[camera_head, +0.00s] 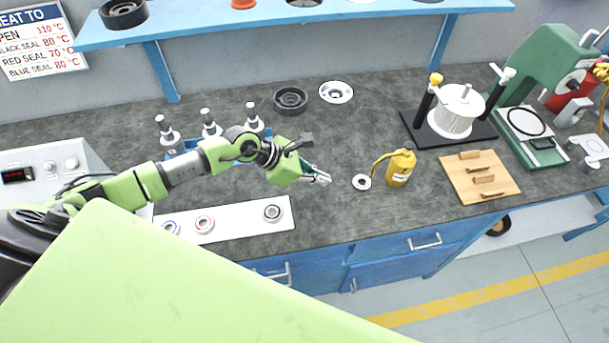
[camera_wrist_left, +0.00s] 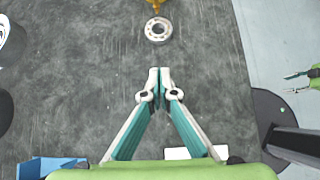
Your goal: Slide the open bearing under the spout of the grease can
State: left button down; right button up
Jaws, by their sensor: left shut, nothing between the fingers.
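The open bearing (camera_head: 362,182) is a small pale ring lying flat on the dark bench; it also shows in the left wrist view (camera_wrist_left: 158,29). The yellow grease can (camera_head: 398,170) stands just right of it, its thin spout curving left and down. The spout tip shows close to the bearing's right edge; I cannot tell whether it is directly above. My left gripper (camera_head: 325,178) is shut and empty, left of the bearing and apart from it. Its closed tips (camera_wrist_left: 159,72) point at the bearing. What appears to be my right gripper (camera_wrist_left: 296,82) shows at the right edge.
A white tray (camera_head: 240,222) with several sealed bearings lies left of my gripper. A wooden board (camera_head: 500,188) lies right of the can. A dark ring (camera_head: 290,99) and a pale flange (camera_head: 336,92) lie farther back. Bare bench surrounds the bearing.

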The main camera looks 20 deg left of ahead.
pick_arm(q)
jog(key=b+v, duration=0.1)
jog(key=v, duration=0.3)
jog(key=shift+w+a+r, duration=0.1)
jog(key=shift+a+r, duration=0.05)
jog(key=shift+a, duration=0.05)
jog(key=shift+s+a+r, duration=0.1)
jog(key=shift+s+a, duration=0.1)
jog(key=shift+s, duration=0.6)
jog(key=shift+s+n, duration=0.2)
jog(key=shift+n, duration=0.1)
jog(key=shift+w+d+f, duration=0.15)
jog(key=shift+d+f, duration=0.05)
jog(key=shift+d, duration=0.05)
jog(key=p, duration=0.2)
send_near(353, 187)
notch_tip(353, 187, down, 4)
jog(key=shift+r, duration=0.15)
jog(key=d, duration=0.1)
jog(key=w+d+p, duration=0.1)
jog(key=shift+w+d, duration=0.25)
jog(key=shift+d, duration=0.05)
jog(key=shift+w+d+f+p, duration=0.3)
jog(key=shift+w+d, duration=0.1)
jog(key=shift+d, duration=0.05)
pick_arm(e)
jog(key=shift+w+d+r, duration=0.15)
jog(key=shift+w+r, duration=0.75)
jog(key=shift+r, duration=0.2)
